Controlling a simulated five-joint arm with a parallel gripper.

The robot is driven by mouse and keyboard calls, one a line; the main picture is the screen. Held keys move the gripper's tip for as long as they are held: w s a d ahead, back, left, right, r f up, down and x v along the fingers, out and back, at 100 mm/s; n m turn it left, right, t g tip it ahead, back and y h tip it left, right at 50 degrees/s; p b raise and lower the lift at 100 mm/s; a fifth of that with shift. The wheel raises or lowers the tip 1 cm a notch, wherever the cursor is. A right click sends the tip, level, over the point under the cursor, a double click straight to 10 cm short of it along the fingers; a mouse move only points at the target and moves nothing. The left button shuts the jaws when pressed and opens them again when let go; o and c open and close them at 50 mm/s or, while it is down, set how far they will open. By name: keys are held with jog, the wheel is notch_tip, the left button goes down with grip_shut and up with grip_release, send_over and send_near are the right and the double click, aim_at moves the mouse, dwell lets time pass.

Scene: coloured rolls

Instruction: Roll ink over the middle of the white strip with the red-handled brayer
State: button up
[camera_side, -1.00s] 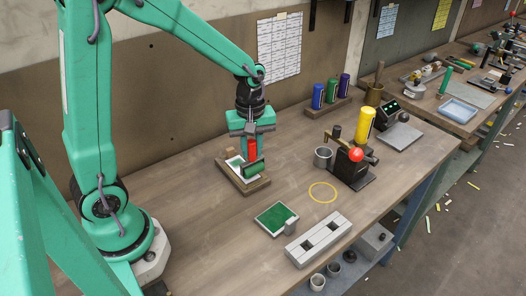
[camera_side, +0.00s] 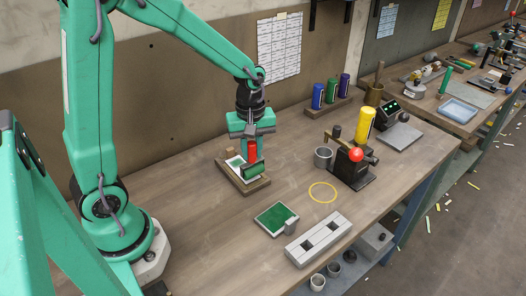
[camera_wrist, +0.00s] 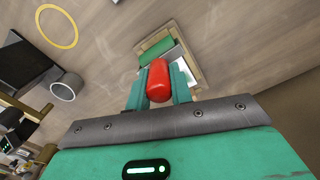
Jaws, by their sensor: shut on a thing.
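The brayer has a red handle (camera_side: 252,150) and a green roller (camera_side: 252,170). My gripper (camera_side: 251,138) is shut on the red handle, above the wooden holder. The white strip (camera_side: 236,163) lies in this wooden-edged holder (camera_side: 258,187), and part of it is hidden by the roller and my gripper. The roller sits over the strip; I cannot tell for sure whether it touches. In the wrist view the red handle (camera_wrist: 158,82) is between my two green fingers. The green roller (camera_wrist: 157,50) and white strip (camera_wrist: 205,75) show beyond it.
A green ink slab (camera_side: 275,216) lies in front, beside a grey slotted block (camera_side: 318,238). A yellow ring (camera_side: 322,192) marks the table. A grey cup (camera_side: 323,157) and a black device with a red ball (camera_side: 356,155) stand at the right. Bottles (camera_side: 331,91) stand behind.

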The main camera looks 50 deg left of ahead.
jog(key=shift+f, duration=0.85)
dwell(0.5)
jog(key=shift+a+r, duration=0.1)
jog(key=shift+a, duration=1.7)
jog(key=shift+w+a, duration=0.1)
jog(key=shift+a, duration=1.7)
jog(key=shift+d, duration=0.1)
jog(key=shift+d, duration=1.75)
jog(key=shift+d, duration=1.8)
